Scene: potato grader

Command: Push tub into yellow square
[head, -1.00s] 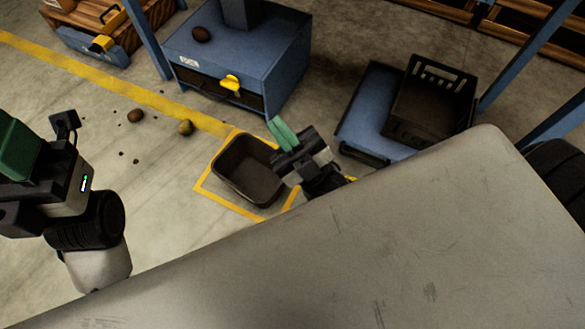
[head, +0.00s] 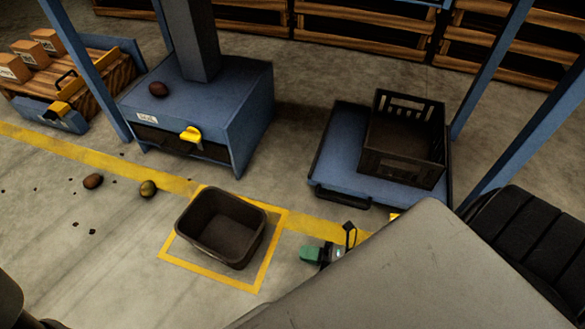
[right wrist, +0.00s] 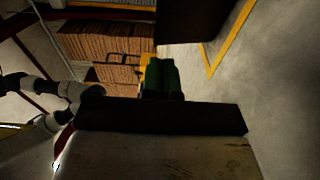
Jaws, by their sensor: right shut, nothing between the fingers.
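The dark grey tub (head: 222,228) stands upright and empty on the floor, over the yellow square (head: 271,251). Bare floor shows between the tub and the square's front and right lines. The tub sits toward the back left, and its wall hides part of the outline there. My right gripper (head: 311,254) is to the right of the square, apart from the tub, its green fingers shut and empty. The fingers also show in the right wrist view (right wrist: 160,78), with a dark wall, likely the tub, above them. My left gripper is out of view.
A blue cabinet (head: 200,110) with a yellow handle stands behind the tub. A black crate (head: 405,140) sits on a blue platform (head: 335,165) at the back right. Loose potatoes (head: 148,188) lie left of the square. Floor in front is clear.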

